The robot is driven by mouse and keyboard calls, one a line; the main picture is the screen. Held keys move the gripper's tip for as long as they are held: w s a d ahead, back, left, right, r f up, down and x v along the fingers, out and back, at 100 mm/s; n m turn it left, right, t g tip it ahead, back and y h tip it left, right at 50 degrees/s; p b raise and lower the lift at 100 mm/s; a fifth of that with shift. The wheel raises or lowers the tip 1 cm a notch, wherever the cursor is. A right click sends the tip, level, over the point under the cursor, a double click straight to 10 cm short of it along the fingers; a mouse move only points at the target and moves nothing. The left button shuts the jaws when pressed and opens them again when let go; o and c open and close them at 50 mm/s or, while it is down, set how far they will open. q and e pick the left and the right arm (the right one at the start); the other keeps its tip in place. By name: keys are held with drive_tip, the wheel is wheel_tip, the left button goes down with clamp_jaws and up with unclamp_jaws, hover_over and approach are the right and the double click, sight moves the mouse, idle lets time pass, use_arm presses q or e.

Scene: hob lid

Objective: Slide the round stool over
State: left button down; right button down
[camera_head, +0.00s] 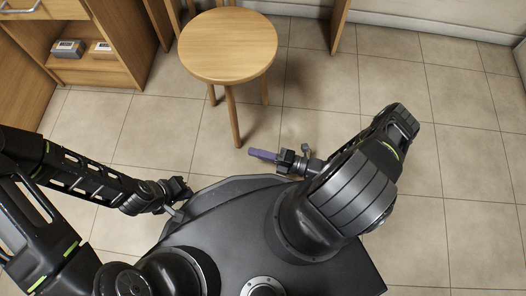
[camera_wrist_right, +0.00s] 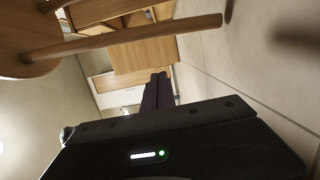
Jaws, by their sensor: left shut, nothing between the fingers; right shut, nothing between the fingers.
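The round stool (camera_head: 228,46) has a light wooden seat and several wooden legs, and stands upright on the tiled floor at the top centre of the head view. In the right wrist view its seat edge (camera_wrist_right: 22,66) and a leg (camera_wrist_right: 130,38) show at the upper left. My right gripper (camera_head: 262,155), with purple fingers, is shut and empty, low and just nearer to me than the stool's front leg, apart from it. Its closed fingers (camera_wrist_right: 158,92) show in the wrist view. My left gripper (camera_head: 180,190) is beside my base, away from the stool; its fingertips are hard to make out.
A wooden cabinet (camera_head: 110,40) with an open shelf holding two small boxes stands at the upper left. Wooden legs or panels (camera_head: 340,22) stand behind the stool. The tiled floor (camera_head: 440,90) to the right is clear up to the wall.

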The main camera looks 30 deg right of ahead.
use_arm(q)
drive_tip(key=shift+w+f+b, duration=0.2)
drive_tip(key=shift+f+b, duration=0.85)
drive_tip(key=shift+b, duration=0.1)
use_arm(e)
drive_tip(key=w+a, duration=0.2)
drive_tip(key=w, duration=0.5)
drive_tip(key=shift+w+a, duration=0.2)
drive_tip(key=shift+w, duration=0.05)
